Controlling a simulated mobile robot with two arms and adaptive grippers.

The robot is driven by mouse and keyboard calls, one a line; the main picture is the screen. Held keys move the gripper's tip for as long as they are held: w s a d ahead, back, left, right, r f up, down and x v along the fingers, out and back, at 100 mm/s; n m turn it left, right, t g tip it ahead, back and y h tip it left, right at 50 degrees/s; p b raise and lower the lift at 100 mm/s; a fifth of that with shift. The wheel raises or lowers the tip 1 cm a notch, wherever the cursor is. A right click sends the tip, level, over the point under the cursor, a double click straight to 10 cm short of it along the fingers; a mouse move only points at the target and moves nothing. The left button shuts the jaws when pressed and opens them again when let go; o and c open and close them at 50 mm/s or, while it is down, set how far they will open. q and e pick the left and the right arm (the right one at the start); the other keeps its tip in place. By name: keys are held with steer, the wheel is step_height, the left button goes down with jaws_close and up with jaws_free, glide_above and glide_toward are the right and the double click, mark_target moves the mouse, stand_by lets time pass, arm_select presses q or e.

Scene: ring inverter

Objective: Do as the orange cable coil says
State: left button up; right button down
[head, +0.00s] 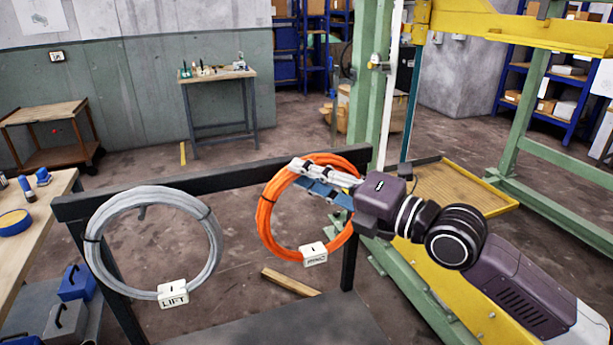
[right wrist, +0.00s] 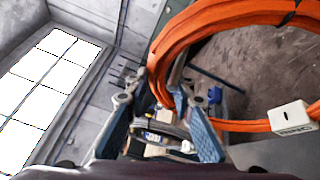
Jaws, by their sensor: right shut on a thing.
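The orange cable coil (head: 265,215) hangs upright at the right part of a dark rail (head: 235,172) in the head view. A white tag (head: 313,254) is on its lower edge; its lettering looks turned over, and I cannot read it surely. My right gripper (head: 302,176) is shut on the coil's upper part, reaching in from the right. In the right wrist view the orange coil (right wrist: 225,25) passes at the fingers, with its tag (right wrist: 293,118) at the right. A grey cable coil (head: 98,245) with a tag reading LIFT (head: 173,294) hangs at the left. My left gripper is not in view.
A green post (head: 372,100) and a yellow beam (head: 520,30) stand behind my right arm. A wooden bench (head: 35,225) with tools is at the left edge. A wooden block (head: 290,281) lies below the orange coil. Open floor lies behind the rail.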

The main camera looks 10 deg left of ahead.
steer(key=shift+s+d+r, duration=0.15)
steer(key=shift+s+r, duration=0.05)
steer(key=c, duration=2.1)
jaws_free()
steer(key=shift+w+f, duration=0.1)
steer(key=shift+f, duration=0.15)
steer(key=o, duration=0.4)
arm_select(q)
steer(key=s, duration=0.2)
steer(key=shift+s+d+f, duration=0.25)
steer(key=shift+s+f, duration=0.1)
arm_select(e)
steer(key=shift+o, duration=0.2)
